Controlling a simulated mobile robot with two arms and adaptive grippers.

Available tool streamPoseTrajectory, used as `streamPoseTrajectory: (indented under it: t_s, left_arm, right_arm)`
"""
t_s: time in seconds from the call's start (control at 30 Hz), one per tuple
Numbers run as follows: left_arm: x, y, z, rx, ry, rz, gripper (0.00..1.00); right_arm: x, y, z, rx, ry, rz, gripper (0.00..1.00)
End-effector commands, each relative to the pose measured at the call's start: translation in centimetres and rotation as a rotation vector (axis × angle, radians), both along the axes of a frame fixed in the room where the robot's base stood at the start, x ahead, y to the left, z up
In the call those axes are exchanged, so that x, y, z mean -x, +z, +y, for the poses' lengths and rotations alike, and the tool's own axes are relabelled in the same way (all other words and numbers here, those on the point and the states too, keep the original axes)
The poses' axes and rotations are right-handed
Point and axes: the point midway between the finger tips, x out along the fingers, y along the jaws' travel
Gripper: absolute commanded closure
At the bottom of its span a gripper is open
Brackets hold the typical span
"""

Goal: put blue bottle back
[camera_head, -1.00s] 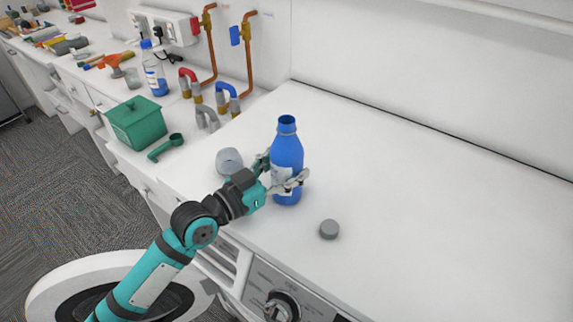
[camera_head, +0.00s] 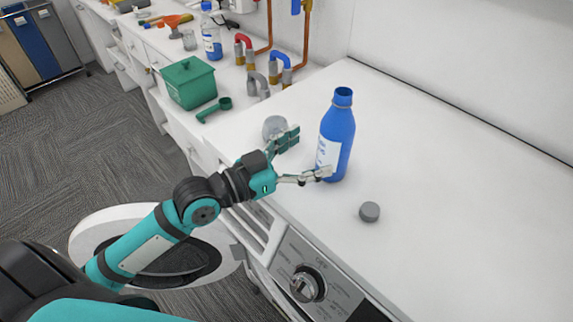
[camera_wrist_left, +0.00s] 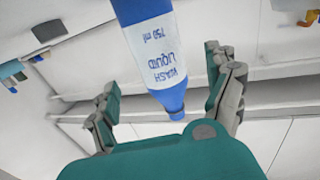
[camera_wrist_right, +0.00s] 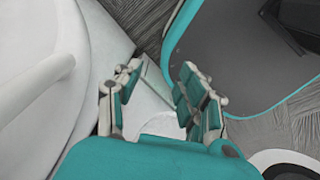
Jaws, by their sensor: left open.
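The blue bottle (camera_head: 337,138) stands upright on the white washing machine top, its neck without a cap and its white label facing my left arm. The left wrist view shows the label text "WASH LIQUID 750 ml" on the bottle (camera_wrist_left: 165,50). My left gripper (camera_head: 313,154) is open and empty. Its fingers are spread, with the bottle just in front of them. One fingertip lies close to the bottle's lower side; I cannot tell if it touches. My right gripper (camera_wrist_right: 158,82) shows only in its wrist view, open and empty.
A grey round cap (camera_head: 369,212) lies right of the bottle. A clear cup (camera_head: 273,127) stands behind the left gripper. A green box (camera_head: 188,84), a green scoop (camera_head: 214,109) and pipes (camera_head: 284,68) are further back. The machine top's right side is clear.

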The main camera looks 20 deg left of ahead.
Motion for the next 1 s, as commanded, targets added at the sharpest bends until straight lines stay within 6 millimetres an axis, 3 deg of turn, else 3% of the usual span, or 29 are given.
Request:
streamPoseTrajectory:
  t_s: [0.1,0.3,1.0]
  left_arm:
    - [2.1,-0.5,1.4,-0.005,-0.004,0.004,0.12]
    - [3.7,-0.3,2.7,-0.002,0.001,0.004,0.12]
    - [4.2,0.0,3.0,0.001,0.0,0.001,0.12]
  right_arm:
    - [0.0,-1.2,-0.1,0.001,0.0,0.0,0.6]
    - [0.0,-1.6,-0.1,0.001,-0.001,0.0,0.6]
    - [0.0,-1.7,-0.1,0.001,-0.001,0.0,0.6]
